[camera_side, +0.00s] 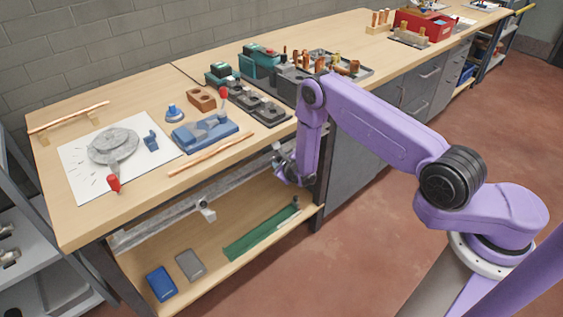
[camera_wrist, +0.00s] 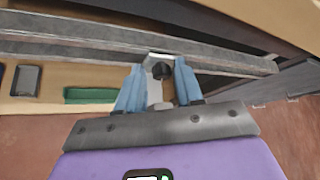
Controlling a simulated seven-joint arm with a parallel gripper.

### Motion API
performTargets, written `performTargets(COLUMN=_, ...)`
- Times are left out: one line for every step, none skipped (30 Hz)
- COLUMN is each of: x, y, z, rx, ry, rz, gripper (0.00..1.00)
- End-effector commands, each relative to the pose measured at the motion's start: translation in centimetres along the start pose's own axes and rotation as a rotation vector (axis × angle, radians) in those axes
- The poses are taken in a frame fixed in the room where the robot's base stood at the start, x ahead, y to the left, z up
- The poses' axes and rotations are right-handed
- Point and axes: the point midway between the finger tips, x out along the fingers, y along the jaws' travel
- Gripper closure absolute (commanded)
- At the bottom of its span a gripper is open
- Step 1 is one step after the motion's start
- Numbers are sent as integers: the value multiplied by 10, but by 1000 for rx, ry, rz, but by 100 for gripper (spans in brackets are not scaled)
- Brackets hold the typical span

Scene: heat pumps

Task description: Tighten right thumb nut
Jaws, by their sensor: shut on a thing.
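My gripper (camera_wrist: 157,78) is at the right end of a grey metal rail (camera_wrist: 95,38) that runs along the front of the bench. Its two blue fingers are on either side of a small grey bracket with a dark round thumb nut (camera_wrist: 161,70), and they are shut on it. In the side view my gripper (camera_side: 284,168) is small and partly behind my wrist, and the right thumb nut cannot be made out there. A second grey clamp piece (camera_side: 207,211) sits on the rail (camera_side: 160,222) further left.
The wooden bench top (camera_side: 75,225) is above the rail. A lower shelf (camera_side: 205,285) below holds a green strip (camera_side: 262,234), a grey box (camera_side: 190,265) and a blue box (camera_side: 162,284). A dark bench leg (camera_side: 322,165) stands close to my wrist. The floor in front is clear.

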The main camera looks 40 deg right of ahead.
Motion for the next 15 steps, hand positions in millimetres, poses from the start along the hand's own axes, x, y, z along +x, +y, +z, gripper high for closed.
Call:
performTargets(x=0, y=2, z=2, rx=-3, ry=-4, rz=4, gripper=96)
performTargets(x=0, y=2, z=2, rx=-3, ry=-4, rz=5, gripper=98)
performTargets(x=1, y=2, z=2, rx=-2, ry=-4, rz=5, gripper=98)
performTargets(x=1, y=2, z=2, rx=-2, ry=-4, rz=5, gripper=98)
performTargets(x=1, y=2, z=2, rx=-2, ry=-4, rz=5, gripper=98)
performTargets(x=1, y=2, z=2, rx=-2, ry=-4, rz=5, gripper=98)
performTargets(x=1, y=2, z=2, rx=-2, ry=-4, rz=5, gripper=99)
performTargets(x=1, y=2, z=2, rx=-2, ry=-4, rz=5, gripper=99)
performTargets(x=1, y=2, z=2, rx=-2, ry=-4, rz=5, gripper=99)
performTargets(x=1, y=2, z=2, rx=-2, ry=-4, rz=5, gripper=99)
performTargets(x=1, y=2, z=2, rx=-2, ry=-4, rz=6, gripper=99)
performTargets(x=1, y=1, z=2, rx=0, ry=-3, rz=7, gripper=99)
performTargets(x=1, y=1, z=2, rx=7, ry=-3, rz=11, gripper=99)
performTargets(x=2, y=0, z=1, rx=18, ry=-2, rz=18, gripper=99)
performTargets(x=2, y=0, z=1, rx=40, ry=-2, rz=33, gripper=100)
